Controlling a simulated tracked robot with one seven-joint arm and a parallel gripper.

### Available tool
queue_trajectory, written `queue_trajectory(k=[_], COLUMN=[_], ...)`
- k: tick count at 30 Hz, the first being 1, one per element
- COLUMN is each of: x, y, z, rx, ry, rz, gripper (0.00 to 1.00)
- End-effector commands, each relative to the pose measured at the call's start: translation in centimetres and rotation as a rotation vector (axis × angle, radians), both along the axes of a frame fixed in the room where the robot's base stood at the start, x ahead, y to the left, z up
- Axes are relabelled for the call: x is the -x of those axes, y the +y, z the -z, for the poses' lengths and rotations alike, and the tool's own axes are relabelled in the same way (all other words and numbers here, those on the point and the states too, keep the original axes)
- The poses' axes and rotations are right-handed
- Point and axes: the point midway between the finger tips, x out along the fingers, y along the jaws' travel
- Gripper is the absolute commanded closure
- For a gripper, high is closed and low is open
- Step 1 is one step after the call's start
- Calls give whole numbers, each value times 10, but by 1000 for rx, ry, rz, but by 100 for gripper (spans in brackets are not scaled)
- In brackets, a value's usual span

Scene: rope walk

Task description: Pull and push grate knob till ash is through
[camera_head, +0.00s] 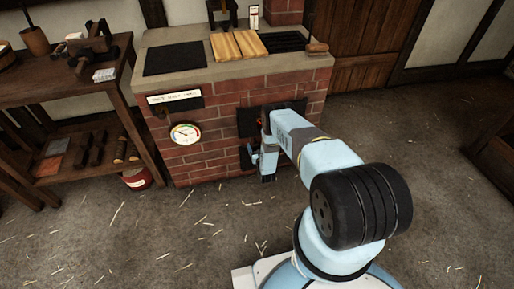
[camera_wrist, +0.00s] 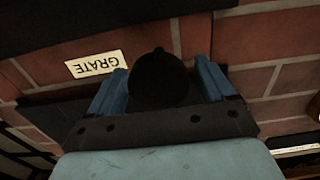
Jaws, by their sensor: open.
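The grate knob (camera_wrist: 160,82) is a dark round knob in the middle of the wrist view. My gripper (camera_wrist: 162,76) has its two blue fingers apart, one on each side of the knob; whether they touch it I cannot tell. A cream label (camera_wrist: 96,64) reading GRATE, upside down here, is on the brick front beside it. In the head view my gripper (camera_head: 259,160) is low at the front of the brick stove (camera_head: 215,151), by its dark doors. The knob is hidden or too small to tell there. No ash shows.
A round gauge (camera_head: 185,134) and a label plate (camera_head: 174,97) are on the stove's front, to the left of my gripper. Wooden boards (camera_head: 238,45) lie on the stove top. A wooden bench (camera_head: 62,85) with tools stands at left. The straw-strewn floor in front is clear.

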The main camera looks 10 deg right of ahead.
Motion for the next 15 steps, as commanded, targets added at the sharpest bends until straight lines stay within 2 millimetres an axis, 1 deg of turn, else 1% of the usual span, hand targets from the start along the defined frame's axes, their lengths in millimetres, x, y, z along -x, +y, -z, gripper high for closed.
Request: queue_trajectory(k=[5,8,11,15], x=[2,8,20,46], y=[0,0,0,-1], z=[1,1,2,2], rx=[0,0,0,0], ry=[1,3,4,5], rz=[0,0,0,1], gripper=[17,17,17,17])
